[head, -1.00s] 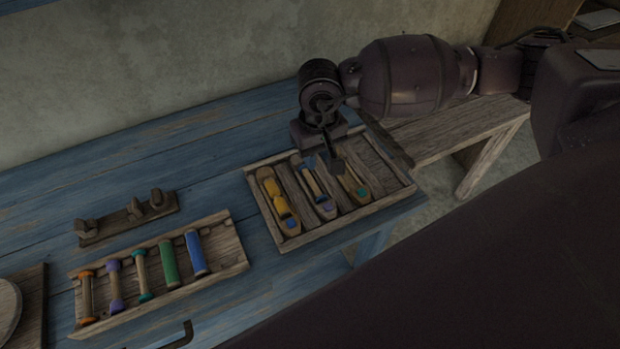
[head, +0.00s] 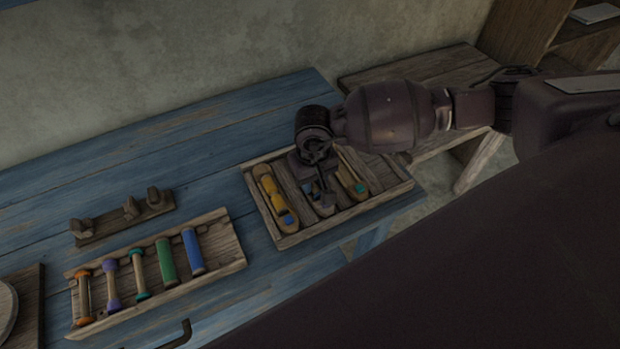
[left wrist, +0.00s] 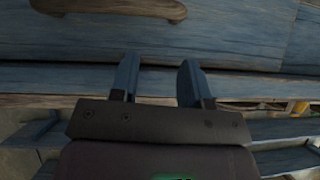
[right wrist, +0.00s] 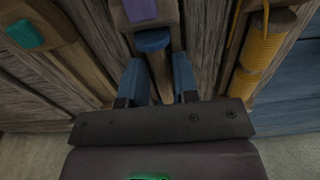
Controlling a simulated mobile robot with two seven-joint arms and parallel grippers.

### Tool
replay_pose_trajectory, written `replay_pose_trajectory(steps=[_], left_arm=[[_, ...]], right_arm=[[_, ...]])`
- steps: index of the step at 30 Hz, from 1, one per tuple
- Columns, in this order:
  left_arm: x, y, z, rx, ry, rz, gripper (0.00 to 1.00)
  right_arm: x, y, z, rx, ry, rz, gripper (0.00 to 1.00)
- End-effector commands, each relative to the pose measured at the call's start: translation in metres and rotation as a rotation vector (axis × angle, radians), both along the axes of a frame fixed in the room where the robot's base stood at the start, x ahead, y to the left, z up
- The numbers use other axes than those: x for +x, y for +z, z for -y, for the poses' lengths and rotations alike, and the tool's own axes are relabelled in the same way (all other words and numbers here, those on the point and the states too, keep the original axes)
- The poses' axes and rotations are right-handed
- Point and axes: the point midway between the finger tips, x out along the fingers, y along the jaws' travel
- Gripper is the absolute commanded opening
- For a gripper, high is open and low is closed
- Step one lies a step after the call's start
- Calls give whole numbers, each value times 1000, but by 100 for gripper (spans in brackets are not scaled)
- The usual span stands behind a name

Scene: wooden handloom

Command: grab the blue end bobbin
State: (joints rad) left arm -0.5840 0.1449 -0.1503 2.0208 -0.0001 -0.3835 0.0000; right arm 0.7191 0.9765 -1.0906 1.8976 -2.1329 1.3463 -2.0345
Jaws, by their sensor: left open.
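A bobbin with a blue end (right wrist: 153,42) and a bare wooden shaft lies in the middle shuttle of the shuttle tray (head: 372,207). My right gripper (head: 322,196) is down over that shuttle and hides most of it in the head view. In the right wrist view its two fingers (right wrist: 160,80) stand one on each side of the bobbin shaft, just below the blue end; I cannot tell whether they press on it. My left gripper (left wrist: 158,78) is open and empty near the table edge, seen only in the left wrist view.
The shuttle tray also holds a yellow-wound shuttle (head: 271,195) and a teal-marked shuttle (head: 352,176). A bobbin tray (head: 222,243) with several bobbins, one blue (head: 193,251), lies to the left. A wooden peg rack (head: 125,217) stands behind it. The back of the blue table is clear.

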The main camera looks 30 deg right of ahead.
Motion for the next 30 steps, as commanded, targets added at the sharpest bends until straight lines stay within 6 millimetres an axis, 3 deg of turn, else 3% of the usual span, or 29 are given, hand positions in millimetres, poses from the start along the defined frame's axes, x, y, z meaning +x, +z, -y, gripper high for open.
replay_pose_trajectory(steps=[6, 12, 30], left_arm=[[0, -1, 0, 0, 0, 0, 43], [0, -1, 0, 0, 0, -1, 43], [-2, -3, 0, -1, 1, -5, 43]], right_arm=[[-2, -6, 1, -2, -1, -7, 27], [-3, -7, 1, -2, -1, -10, 0], [-6, -11, 1, -4, -2, -18, 0]])
